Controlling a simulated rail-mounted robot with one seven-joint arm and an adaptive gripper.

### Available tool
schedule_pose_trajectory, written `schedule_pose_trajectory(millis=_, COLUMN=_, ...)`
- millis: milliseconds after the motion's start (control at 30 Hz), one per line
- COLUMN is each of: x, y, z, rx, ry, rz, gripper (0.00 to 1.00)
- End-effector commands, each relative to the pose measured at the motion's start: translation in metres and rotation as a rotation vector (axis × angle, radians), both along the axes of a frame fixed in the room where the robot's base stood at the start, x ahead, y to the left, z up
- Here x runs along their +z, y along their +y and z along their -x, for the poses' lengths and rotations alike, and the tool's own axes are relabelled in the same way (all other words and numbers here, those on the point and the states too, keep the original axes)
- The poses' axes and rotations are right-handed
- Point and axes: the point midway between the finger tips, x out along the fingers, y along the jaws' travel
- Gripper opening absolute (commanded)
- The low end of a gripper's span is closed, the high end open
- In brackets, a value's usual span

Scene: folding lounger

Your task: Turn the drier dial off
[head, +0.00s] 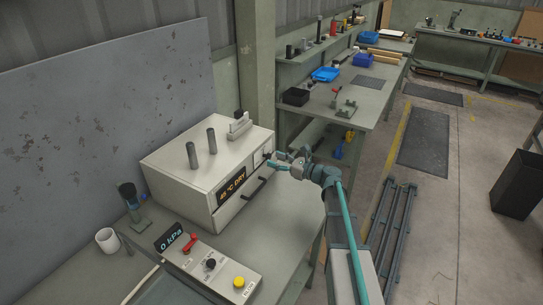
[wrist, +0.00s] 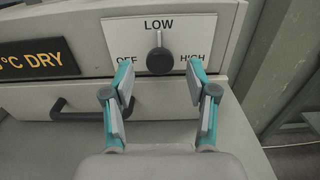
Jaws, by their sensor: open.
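The drier (head: 170,165) is a cream box on the bench in the head view, with a "45 °C DRY" display (head: 231,187) on its front. In the wrist view its dark round dial (wrist: 160,62) sits on a white plate (wrist: 183,28) marked OFF at left, LOW on top and HIGH at right. The dial's pointer stands upright at LOW. My gripper (wrist: 160,76) is open, its teal-edged fingers on either side of the dial and just below it. I cannot tell whether they touch the plate. In the head view my gripper (head: 277,164) is at the drier's right front.
Below the dial plate, at left, is a drawer handle (wrist: 80,108). A control box (head: 210,262) with a red lever, black knob and yellow button stands in front of the drier. A grey post (wrist: 285,70) rises at right.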

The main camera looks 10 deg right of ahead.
Motion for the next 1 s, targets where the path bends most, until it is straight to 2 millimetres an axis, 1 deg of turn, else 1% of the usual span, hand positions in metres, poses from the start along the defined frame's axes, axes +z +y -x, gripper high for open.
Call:
schedule_pose_trajectory(millis=33, x=0.002, y=0.006, z=-0.006, rx=0.002, ry=0.000, rz=0.000, gripper=0.57)
schedule_pose_trajectory(millis=100, x=0.001, y=0.011, z=-0.010, rx=0.001, ry=0.000, rz=0.000, gripper=0.57)
schedule_pose_trajectory(millis=233, x=0.000, y=0.017, z=-0.015, rx=0.000, ry=0.000, rz=0.001, gripper=0.57)
schedule_pose_trajectory(millis=567, x=0.000, y=0.019, z=-0.016, rx=0.000, ry=-0.001, rz=0.002, gripper=0.57)
schedule_pose_trajectory(millis=900, x=0.000, y=0.019, z=-0.016, rx=0.000, ry=-0.001, rz=0.002, gripper=0.01)
schedule_pose_trajectory(millis=1000, x=0.000, y=0.019, z=-0.016, rx=0.000, ry=-0.002, rz=0.002, gripper=0.00)
